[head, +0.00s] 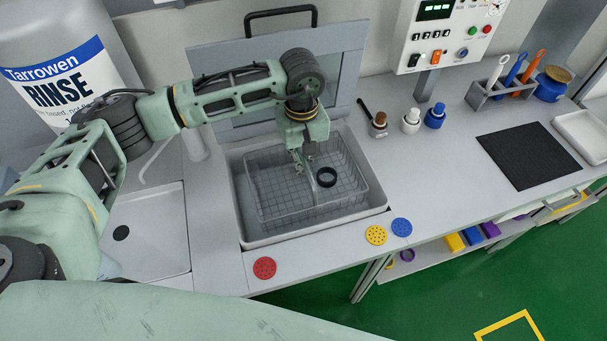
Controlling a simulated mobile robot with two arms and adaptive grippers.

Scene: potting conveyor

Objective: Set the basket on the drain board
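The wire basket (270,200) sits inside a grey rectangular tank (241,215) set into the counter. A black ring (326,184) shows within the basket's outline. My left gripper (302,168) points down over the middle of the basket, with its fingertips at the basket. They are small and partly hidden, so I cannot tell whether they are closed on a part of it. A pale, shallow recessed panel with a dark round hole, which looks like the drain board (160,235), lies left of the tank and looks empty. My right gripper is not in view.
A raised grey lid with a black handle (281,14) stands behind the tank. A large rinse container (60,80) is at the back left. Red (264,268), yellow (376,235) and blue (401,227) discs lie along the front edge. Small bottles (411,121) stand right of the tank.

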